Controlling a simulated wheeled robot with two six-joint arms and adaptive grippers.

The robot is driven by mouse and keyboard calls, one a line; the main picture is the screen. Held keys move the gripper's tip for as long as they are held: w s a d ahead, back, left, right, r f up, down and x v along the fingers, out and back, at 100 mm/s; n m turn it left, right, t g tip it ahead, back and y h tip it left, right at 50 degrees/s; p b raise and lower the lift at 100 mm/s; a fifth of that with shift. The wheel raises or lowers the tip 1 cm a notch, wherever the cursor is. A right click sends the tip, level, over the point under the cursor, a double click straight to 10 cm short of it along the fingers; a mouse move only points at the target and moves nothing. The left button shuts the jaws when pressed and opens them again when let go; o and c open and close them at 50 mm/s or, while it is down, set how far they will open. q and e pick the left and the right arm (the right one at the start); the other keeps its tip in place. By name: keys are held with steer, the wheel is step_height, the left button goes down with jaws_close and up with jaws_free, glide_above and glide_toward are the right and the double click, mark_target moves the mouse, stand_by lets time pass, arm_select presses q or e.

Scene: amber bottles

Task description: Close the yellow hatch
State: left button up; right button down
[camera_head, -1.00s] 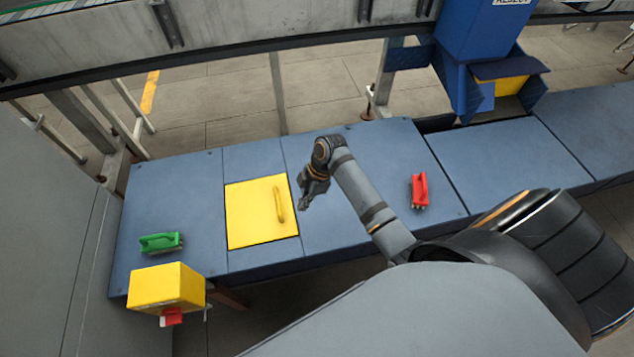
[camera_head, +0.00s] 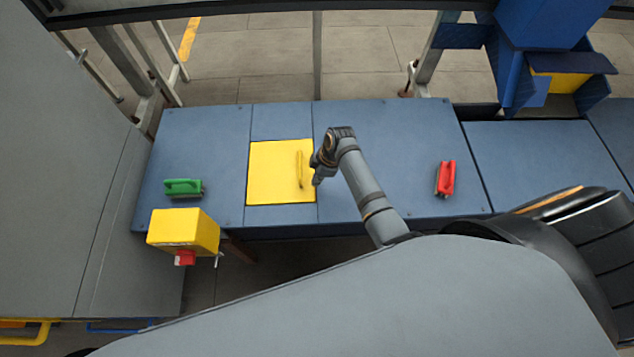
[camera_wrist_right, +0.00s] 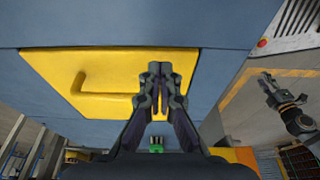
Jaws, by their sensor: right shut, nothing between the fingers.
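The yellow hatch (camera_head: 272,175) lies flat in the blue table top, level with the panels around it, and looks closed. Its yellow handle (camera_head: 299,169) stands near its right edge. My right gripper (camera_head: 318,180) is shut and empty by the right edge of the hatch, just right of the handle. In the right wrist view the shut fingertips (camera_wrist_right: 160,70) show in front of the hatch (camera_wrist_right: 120,65), with the handle (camera_wrist_right: 85,90) to their left. I cannot tell whether the fingers touch the hatch.
A green-handled tool (camera_head: 183,187) lies on the table's left part and a red-handled one (camera_head: 446,178) on its right part. A yellow box (camera_head: 184,232) with a red knob sits at the front left edge. The blue table top (camera_head: 400,130) behind my right arm is clear.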

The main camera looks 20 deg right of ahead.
mark_target(318, 189)
arm_select(q)
steer(key=shift+f, duration=0.2)
arm_select(e)
steer(key=shift+f, duration=1)
